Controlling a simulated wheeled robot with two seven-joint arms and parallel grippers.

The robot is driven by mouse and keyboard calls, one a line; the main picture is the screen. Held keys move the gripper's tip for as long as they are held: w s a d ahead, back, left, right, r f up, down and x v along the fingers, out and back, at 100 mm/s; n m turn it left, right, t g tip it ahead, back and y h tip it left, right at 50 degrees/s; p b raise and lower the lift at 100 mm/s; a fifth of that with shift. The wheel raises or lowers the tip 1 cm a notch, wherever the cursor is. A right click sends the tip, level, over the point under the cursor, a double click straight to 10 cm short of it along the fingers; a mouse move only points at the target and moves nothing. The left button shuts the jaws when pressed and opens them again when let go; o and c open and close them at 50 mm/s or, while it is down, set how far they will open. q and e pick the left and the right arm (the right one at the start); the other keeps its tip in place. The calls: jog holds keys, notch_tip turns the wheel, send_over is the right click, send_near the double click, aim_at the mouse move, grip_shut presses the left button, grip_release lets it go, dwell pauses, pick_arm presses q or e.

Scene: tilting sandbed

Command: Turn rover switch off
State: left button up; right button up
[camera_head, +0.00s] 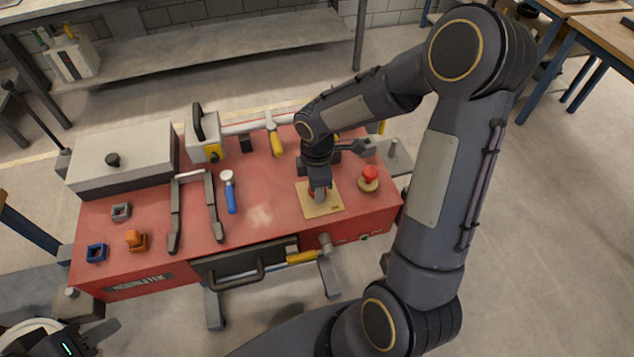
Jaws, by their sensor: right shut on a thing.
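The rover switch (311,195) shows as a small reddish part on a tan square plate (318,208) on top of the red bench. My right gripper (319,190) points down over this plate and is shut on the switch. The gripper hides most of the switch, so its setting cannot be read. My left gripper (88,337) is at the bottom left corner, partly cut off, away from the bench. Whether its fingers are open cannot be told.
A red mushroom button (370,174) stands just right of the plate. The red bench (265,200) also carries a grey lidded box (122,158), a blue-handled tool (230,194), a black-legged tool (213,205) and small blue (96,253) and orange (135,241) blocks.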

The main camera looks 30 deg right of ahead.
jog(key=shift+r+n, duration=0.1)
jog(key=shift+n, duration=0.5)
jog(key=o, duration=1)
jog(key=shift+c, duration=0.2)
notch_tip(320, 180, up, 7)
jog(key=shift+r, duration=0.35)
